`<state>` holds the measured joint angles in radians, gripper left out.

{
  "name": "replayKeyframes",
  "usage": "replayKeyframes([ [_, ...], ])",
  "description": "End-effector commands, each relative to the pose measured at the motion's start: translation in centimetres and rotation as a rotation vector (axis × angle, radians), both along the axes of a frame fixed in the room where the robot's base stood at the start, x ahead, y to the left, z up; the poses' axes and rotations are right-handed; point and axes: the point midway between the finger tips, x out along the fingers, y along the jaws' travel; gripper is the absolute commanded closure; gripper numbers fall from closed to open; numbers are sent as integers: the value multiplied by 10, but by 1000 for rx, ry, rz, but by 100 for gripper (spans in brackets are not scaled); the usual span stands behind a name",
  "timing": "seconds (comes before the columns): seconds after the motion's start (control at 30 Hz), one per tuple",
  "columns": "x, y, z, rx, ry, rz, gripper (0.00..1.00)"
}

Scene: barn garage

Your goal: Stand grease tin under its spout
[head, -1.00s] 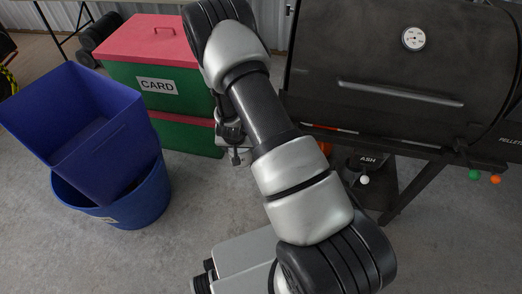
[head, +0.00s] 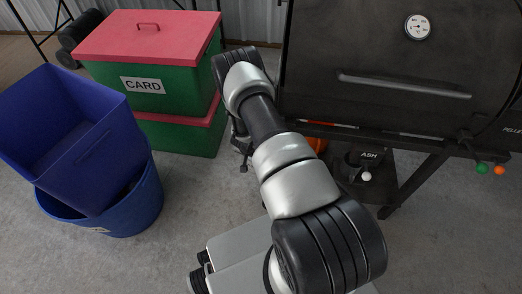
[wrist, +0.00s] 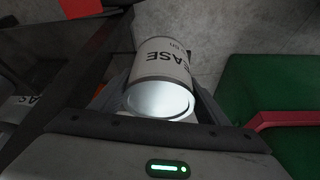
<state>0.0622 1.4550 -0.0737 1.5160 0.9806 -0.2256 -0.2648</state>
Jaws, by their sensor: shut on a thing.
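The grease tin (wrist: 163,72) is a pale cylinder with dark lettering ending in "EASE" and a shiny round metal end facing the wrist camera. My gripper (wrist: 160,88) is shut on it, one finger on each side, in the wrist view. In the head view my arm hides the tin and most of my gripper, left of the grill. The black grill (head: 385,70) stands at the right, with a dark lower shelf (head: 402,182) under it. I cannot make out a spout for certain.
A dark bucket marked ASH (head: 352,158) stands under the grill; an orange thing (head: 317,144) is beside it. Green boxes with red lids, the upper marked CARD (head: 190,85), stand left of my arm. A blue bin (head: 70,120) tilts in a blue tub (head: 145,205). Bare floor lies between.

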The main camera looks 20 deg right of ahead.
Motion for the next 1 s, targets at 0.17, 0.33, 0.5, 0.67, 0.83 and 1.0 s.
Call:
replayKeyframes([
  [0.17, 16, -16, -1, -2, 1, 1, 65],
  [0.33, 28, -27, -2, -3, 0, 4, 65],
  [0.5, 47, -44, -2, -3, -2, 7, 65],
  [0.67, 44, -43, -15, 0, 0, 1, 65],
  [0.83, 44, -43, -14, 1, -1, 2, 65],
  [1.0, 44, -43, -17, 0, 0, 1, 65],
])
